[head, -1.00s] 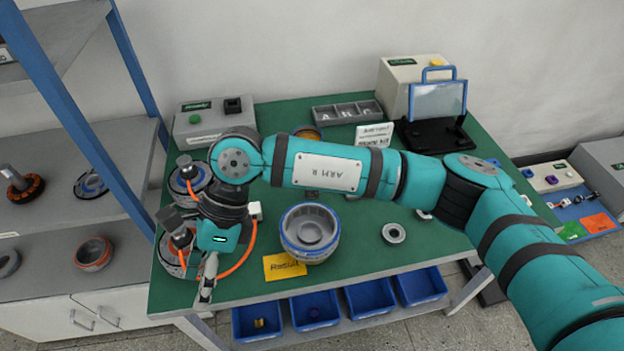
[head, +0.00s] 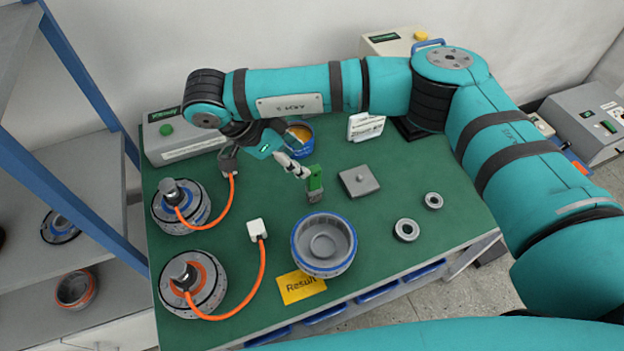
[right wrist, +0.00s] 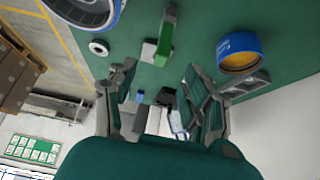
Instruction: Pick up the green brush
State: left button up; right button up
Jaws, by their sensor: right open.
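The green brush (head: 315,179) is near the middle of the green table, its green handle up and its grey end (head: 316,199) toward the front. In the right wrist view the brush (right wrist: 166,40) lies beyond the fingertips, toward the top of the picture. My right gripper (head: 298,168) is just left of the brush handle in the head view. In the wrist view its two fingers (right wrist: 160,88) are spread with nothing between them. The brush looks apart from the fingers. My left gripper is not in view.
A grey hub housing (head: 324,244) stands in front of the brush, by the yellow Result card (head: 300,287). A grey block (head: 359,181) is to its right, a blue bowl (head: 301,149) behind it. Two motors with orange cables (head: 182,206) stand at left.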

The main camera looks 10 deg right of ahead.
aim_at(311, 169)
jog(key=p+x, duration=0.1)
jog(key=x, duration=0.6)
jog(key=shift+w+f, duration=0.15)
jog(key=shift+f, duration=0.05)
jog(key=shift+d+f+p, duration=0.2)
jog(key=shift+f+p, duration=0.1)
jog(key=shift+p, duration=0.1)
jog(key=p+x, duration=0.1)
jog(key=x, duration=0.2)
jog(key=shift+d+f, duration=0.15)
jog(key=shift+f, duration=0.15)
jog(key=shift+d+f, duration=0.15)
jog(key=shift+f, duration=0.15)
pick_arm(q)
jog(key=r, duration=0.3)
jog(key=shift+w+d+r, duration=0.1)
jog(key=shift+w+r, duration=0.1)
pick_arm(e)
grip_shut()
jog(key=shift+w, duration=0.1)
